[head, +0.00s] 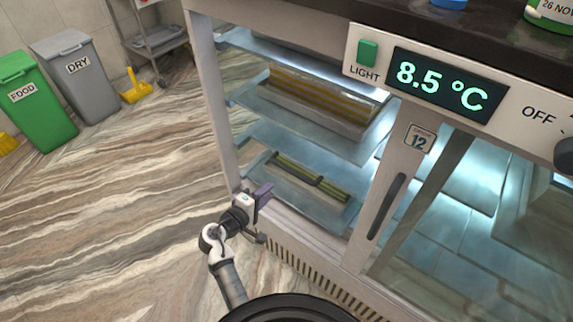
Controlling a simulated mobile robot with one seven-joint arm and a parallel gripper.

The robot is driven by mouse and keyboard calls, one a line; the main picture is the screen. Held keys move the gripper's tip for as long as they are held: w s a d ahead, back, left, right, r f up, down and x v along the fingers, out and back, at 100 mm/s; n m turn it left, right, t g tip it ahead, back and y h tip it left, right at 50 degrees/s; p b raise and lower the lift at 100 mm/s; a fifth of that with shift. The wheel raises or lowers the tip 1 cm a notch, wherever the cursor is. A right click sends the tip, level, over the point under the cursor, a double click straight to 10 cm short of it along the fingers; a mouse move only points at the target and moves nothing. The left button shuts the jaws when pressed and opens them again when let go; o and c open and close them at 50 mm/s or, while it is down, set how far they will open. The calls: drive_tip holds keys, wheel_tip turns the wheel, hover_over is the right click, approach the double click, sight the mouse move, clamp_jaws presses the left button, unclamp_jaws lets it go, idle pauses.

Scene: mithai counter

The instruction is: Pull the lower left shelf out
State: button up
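The lower left shelf (325,205) is a bluish glass shelf low in the left bay of the display counter. A green and yellow striped strip with dark bands (311,177) lies on it. My gripper (263,193) is at the left front corner of this bay, beside the left end of the shelf. A purple finger part points up towards the shelf. I cannot tell whether it touches the shelf, or how far the fingers are apart. Part of the shelf's left front edge is hidden behind my gripper.
A glass shelf with a yellow and brown striped piece (325,96) sits above. A door post with a dark handle (387,207) stands right of the bay. A green bin (38,100), a grey bin (82,88) and a yellow dustpan (135,91) stand back left. The floor left is clear.

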sight(293, 171)
drive_tip(key=p+x, duration=0.1)
drive_tip(key=x, duration=1.2)
drive_tip(key=shift+w+d+p, duration=0.2)
drive_tip(key=shift+d+p, duration=0.1)
drive_tip(key=shift+d, duration=0.05)
drive_tip(key=shift+c, duration=0.3)
clamp_jaws()
